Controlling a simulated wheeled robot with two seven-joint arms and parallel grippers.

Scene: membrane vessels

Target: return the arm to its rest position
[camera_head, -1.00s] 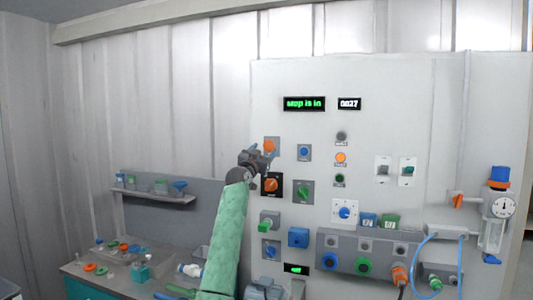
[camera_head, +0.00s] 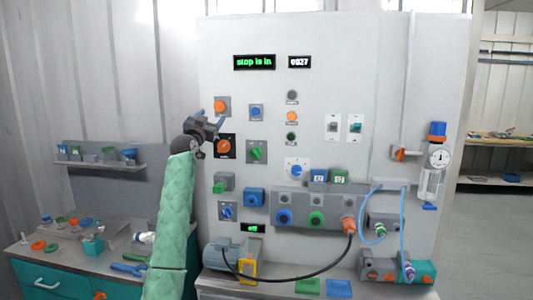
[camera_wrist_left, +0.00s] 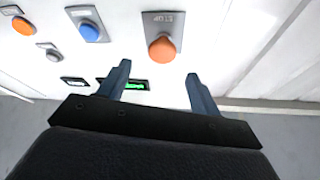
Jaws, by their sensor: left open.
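My left arm, in a green quilted sleeve, rises from the bottom of the head view. Its gripper (camera_head: 209,120) is open and empty, up in front of the wall panel (camera_head: 370,90) beside the orange stop button (camera_head: 222,105). In the left wrist view the two fingers (camera_wrist_left: 157,84) are spread with nothing between them. The stop button (camera_wrist_left: 162,48) shows beyond them, apart from the fingertips. A green-lit display (camera_head: 254,62) reads "stop is in". My right gripper is not in view.
A bench (camera_head: 60,260) with small rings and tools stands at the left, below a shelf (camera_head: 98,166). Knobs and switches surround the gripper. A motor (camera_head: 222,254), a black cable and blue tubing (camera_head: 366,215) are lower on the panel. Open floor lies at the right.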

